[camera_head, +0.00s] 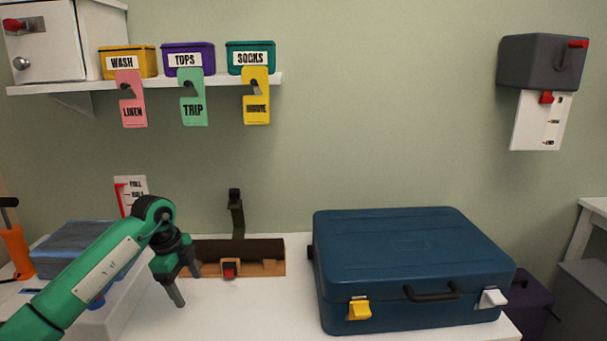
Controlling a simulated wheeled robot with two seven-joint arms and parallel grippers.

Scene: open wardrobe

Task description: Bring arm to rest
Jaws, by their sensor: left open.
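My left arm comes in from the lower left in green and black. Its left gripper (187,285) is open and points down over the white table, in front of a brown tray. No object shows between its fingers. My right arm and gripper are not in view.
A closed blue suitcase (415,262) stands on the white table (265,315) at the right. The brown tray (262,252) lies behind my gripper. A shelf (150,84) with labelled boxes is on the wall. A grey wall box (540,62) hangs at upper right.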

